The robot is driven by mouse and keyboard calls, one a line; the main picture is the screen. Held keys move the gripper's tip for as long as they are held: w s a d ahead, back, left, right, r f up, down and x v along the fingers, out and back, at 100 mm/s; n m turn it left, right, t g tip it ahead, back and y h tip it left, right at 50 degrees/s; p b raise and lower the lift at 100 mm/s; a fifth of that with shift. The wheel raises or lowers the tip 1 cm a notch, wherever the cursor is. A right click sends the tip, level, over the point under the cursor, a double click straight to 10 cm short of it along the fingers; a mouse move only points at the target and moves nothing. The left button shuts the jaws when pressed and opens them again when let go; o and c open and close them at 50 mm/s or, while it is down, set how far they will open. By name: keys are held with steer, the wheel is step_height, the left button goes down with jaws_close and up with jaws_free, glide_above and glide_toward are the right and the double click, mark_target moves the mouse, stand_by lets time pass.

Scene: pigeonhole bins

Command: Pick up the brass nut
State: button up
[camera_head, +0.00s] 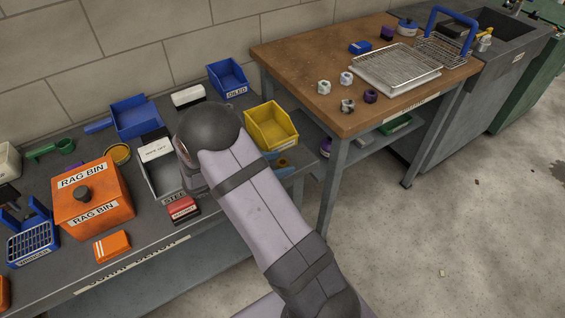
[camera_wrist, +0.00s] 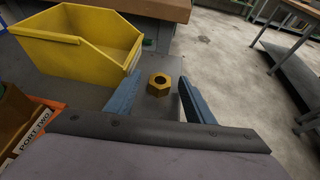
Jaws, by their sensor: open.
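The brass nut (camera_wrist: 159,84) is a hexagonal ring with a dark hole, lying on the grey bench top in the wrist view. In the head view a small brass-coloured patch (camera_head: 282,162) shows near the bench's right end, partly hidden by my arm. My gripper (camera_wrist: 159,77) is open, with one blue finger on each side of the nut in the picture and bare bench showing between. I cannot tell whether the fingertips are down at the nut's height. Nothing is held.
A yellow bin (camera_head: 270,126) stands just beside the nut, close to my left finger in the wrist view (camera_wrist: 75,62). An orange rag bin (camera_head: 92,197), a blue bin (camera_head: 228,78) and a red box (camera_head: 183,209) are on the bench. A wooden-topped table (camera_head: 300,57) stands behind right.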

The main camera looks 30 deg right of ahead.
steer(key=c, duration=1.2)
steer(key=shift+o, duration=0.2)
